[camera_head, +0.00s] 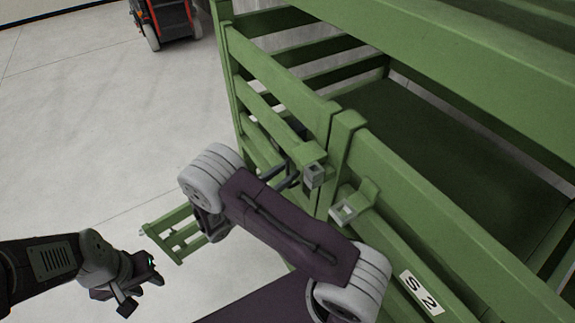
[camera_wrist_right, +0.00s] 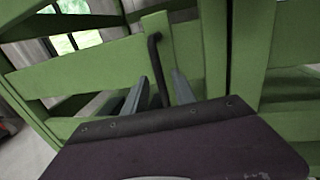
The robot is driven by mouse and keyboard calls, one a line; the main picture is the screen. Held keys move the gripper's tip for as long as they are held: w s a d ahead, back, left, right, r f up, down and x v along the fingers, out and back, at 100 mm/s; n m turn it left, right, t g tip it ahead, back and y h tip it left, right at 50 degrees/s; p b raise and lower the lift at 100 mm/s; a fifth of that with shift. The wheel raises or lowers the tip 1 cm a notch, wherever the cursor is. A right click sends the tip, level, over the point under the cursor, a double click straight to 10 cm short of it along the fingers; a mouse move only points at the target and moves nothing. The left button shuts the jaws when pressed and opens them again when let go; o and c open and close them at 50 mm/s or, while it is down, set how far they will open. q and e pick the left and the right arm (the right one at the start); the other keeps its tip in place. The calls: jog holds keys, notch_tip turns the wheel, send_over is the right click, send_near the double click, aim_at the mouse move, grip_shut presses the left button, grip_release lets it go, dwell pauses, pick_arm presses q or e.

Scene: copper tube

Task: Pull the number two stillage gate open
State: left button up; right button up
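The green stillage carries a white "S 2" label (camera_head: 421,292) on its front right rail. The slatted green gate (camera_head: 280,72) is to the left of a post and looks in line with the front. A grey latch block (camera_head: 313,176) is at its right end, with another grey bracket (camera_head: 344,211) beside it. A dark bent handle (camera_wrist_right: 155,62) stands between the two fingers of my right gripper (camera_wrist_right: 156,95), which are apart; contact is not clear. My arm mostly hides this gripper in the head view. My left gripper (camera_head: 138,287) is empty, its fingers apart, low at left.
A green slatted piece (camera_head: 175,236) juts out low, left of my right arm. A red and black wheeled machine (camera_head: 166,20) stands at the back. The pale floor (camera_head: 90,120) at left is clear. The stillage's inner deck (camera_head: 430,130) looks empty.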

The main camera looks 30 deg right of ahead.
jog(key=shift+w+d, duration=0.1)
jog(key=shift+d, duration=0.25)
jog(key=shift+s, duration=0.2)
grip_shut()
dwell(1.0)
